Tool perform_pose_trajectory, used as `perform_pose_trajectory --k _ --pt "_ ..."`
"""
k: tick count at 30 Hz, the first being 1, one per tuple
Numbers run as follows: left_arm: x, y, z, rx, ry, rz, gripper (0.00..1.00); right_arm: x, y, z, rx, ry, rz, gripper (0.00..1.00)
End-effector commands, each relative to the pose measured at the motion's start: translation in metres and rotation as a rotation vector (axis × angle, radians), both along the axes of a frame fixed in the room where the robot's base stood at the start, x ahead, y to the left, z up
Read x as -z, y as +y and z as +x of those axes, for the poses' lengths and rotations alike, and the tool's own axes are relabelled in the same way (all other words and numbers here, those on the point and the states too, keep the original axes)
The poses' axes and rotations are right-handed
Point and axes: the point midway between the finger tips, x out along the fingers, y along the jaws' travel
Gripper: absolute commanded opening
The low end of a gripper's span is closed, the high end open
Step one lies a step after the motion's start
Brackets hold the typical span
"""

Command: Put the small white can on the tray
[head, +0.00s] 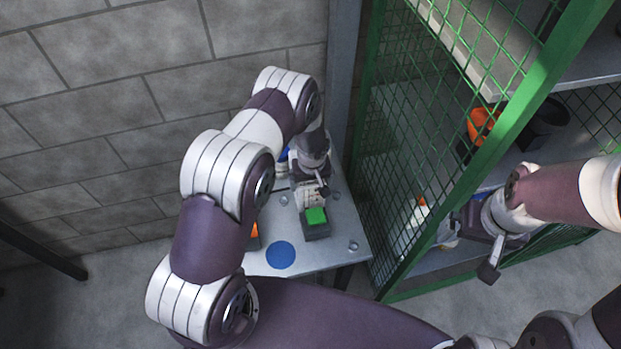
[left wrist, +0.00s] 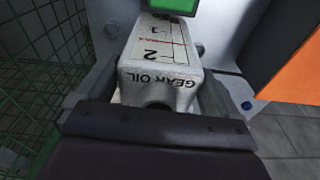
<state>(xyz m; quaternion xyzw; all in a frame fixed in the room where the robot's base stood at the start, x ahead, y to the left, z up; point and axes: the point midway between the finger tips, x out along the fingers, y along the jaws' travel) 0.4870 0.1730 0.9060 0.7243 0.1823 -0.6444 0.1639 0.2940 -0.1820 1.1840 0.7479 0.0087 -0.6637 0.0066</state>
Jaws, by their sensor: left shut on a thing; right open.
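The small white can (head: 309,198) is in my left gripper, over the light grey tabletop. In the left wrist view the can (left wrist: 158,72), with "GEAR OIL" lettering, sits between the two fingers of my left gripper (left wrist: 155,100). In the head view my left gripper (head: 309,188) is shut on it, just behind a green-topped grey block (head: 316,217). I cannot tell whether the can touches the surface below. My right gripper (head: 468,246) is open beside the green cage. I cannot make out a separate tray; the light grey top (head: 340,235) may be it.
A blue disc (head: 281,255) marks the front of the top. An orange item (head: 254,232) is partly hidden behind my left arm. The green mesh cage (head: 400,190) stands close on the right, with shelves inside. A block wall (head: 100,110) is on the left.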

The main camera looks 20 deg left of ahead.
Motion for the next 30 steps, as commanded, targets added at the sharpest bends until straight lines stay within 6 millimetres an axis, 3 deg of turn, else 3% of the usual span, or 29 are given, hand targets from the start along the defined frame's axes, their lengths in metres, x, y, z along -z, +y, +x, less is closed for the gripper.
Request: perform_pose_trajectory --k 2,3,10,14,24,30 --pt "0.000 0.000 0.001 0.000 -0.002 0.000 0.10 0.001 0.000 0.000 0.000 0.000 0.000 1.00" --pt "0.000 0.000 0.000 0.000 0.000 0.000 1.00 0.001 0.000 0.000 0.000 0.000 0.000 1.00" --pt "-0.001 0.000 0.000 0.000 0.000 0.000 1.00 0.001 0.000 0.000 0.000 0.000 0.000 1.00" --pt "-0.012 -0.001 0.000 0.000 -0.002 0.000 1.00 0.006 0.000 0.000 0.000 0.000 0.000 1.00" --pt "-0.085 -0.005 -0.008 -0.001 -0.004 0.000 1.00 0.031 0.000 0.000 0.000 0.000 0.000 1.00" --pt "-0.116 -0.006 -0.012 0.003 -0.001 0.000 1.00 0.036 0.000 0.000 0.000 0.000 0.000 1.00"
